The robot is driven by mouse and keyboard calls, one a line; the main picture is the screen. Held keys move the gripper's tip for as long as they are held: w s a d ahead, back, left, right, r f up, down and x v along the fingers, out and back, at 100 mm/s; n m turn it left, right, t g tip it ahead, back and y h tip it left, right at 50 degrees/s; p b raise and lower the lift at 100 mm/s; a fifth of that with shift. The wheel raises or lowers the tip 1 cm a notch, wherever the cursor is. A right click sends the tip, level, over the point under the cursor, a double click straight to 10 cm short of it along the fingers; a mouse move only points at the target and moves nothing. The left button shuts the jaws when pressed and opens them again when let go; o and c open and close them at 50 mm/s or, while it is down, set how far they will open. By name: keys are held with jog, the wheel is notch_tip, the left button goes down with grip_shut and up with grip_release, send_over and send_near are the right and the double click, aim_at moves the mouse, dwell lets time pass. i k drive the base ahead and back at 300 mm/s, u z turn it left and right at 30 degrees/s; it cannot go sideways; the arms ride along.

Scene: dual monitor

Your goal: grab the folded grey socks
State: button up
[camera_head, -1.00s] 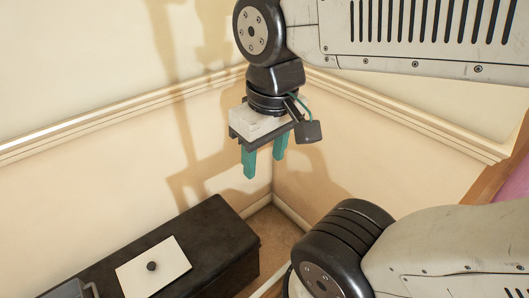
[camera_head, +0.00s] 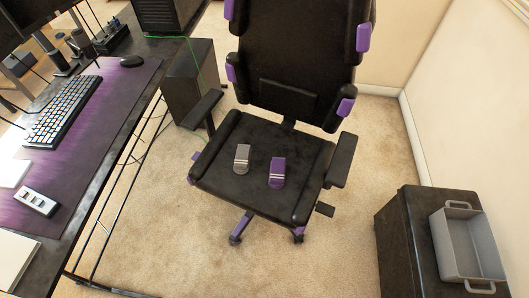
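The folded grey socks (camera_head: 242,158) lie on the black seat of an office chair (camera_head: 262,190), left of the seat's middle. A folded purple pair with light stripes (camera_head: 277,172) lies a little to their right, apart from them. My gripper is not in the current view, so its state and its place relative to the socks are hidden.
The chair's armrests (camera_head: 343,160) flank the seat. A desk (camera_head: 98,185) with a keyboard (camera_head: 63,111) stands on the left. A black cabinet (camera_head: 401,240) bearing a grey bin (camera_head: 468,245) stands at the right. Carpet (camera_head: 335,255) before the chair is clear.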

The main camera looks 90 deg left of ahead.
aim_at(241, 164)
jog(key=u, duration=2.85)
